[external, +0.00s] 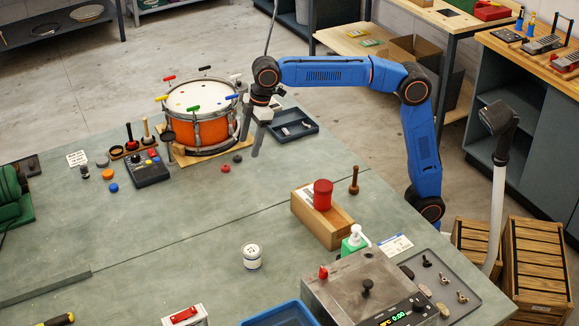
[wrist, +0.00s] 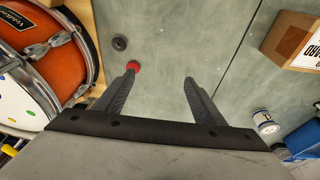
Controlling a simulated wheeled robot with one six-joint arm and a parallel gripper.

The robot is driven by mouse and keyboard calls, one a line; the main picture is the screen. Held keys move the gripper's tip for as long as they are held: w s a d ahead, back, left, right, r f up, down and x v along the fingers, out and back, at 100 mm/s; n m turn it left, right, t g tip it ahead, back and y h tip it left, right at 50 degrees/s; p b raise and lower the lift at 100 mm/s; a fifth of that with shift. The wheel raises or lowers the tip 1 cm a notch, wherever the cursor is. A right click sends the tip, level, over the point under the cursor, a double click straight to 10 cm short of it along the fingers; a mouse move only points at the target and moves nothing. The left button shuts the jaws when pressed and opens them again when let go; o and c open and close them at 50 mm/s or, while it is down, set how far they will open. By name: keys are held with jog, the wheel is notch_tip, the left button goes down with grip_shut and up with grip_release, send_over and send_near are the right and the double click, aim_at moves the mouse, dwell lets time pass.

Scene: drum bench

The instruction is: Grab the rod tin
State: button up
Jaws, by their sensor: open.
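The orange drum (external: 200,131) stands just left of my gripper. A dark tray (external: 292,124) lies to its right. Small red and dark pucks (external: 225,169) lie near the drum.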

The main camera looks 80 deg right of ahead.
jog(key=s+a+n+g, duration=0.1)
jog(key=s+a+n, duration=0.15)
jog(key=a, duration=0.75)
jog(key=s+a+n, duration=0.1)
jog(key=a+n, duration=0.2)
jog(key=a, duration=0.7)
jog(key=n+g, duration=0.1)
jog(key=n, duration=0.4)
send_over(252, 248)
jog(key=d, duration=0.1)
jog(key=f, duration=0.2)
jog(key=shift+w+f, duration=0.2)
jog(key=shift+f, duration=0.1)
jog(key=shift+s+a+f, duration=0.15)
jog(key=shift+a+f, duration=0.1)
jog(key=shift+f, duration=0.2)
jog(key=shift+a+f, duration=0.25)
jog(key=shift+f, duration=1.4)
jog(key=shift+a+f, duration=0.2)
jog(key=shift+f, duration=1.4)
jog(key=c, duration=1.1)
jog(key=shift+r, duration=0.1)
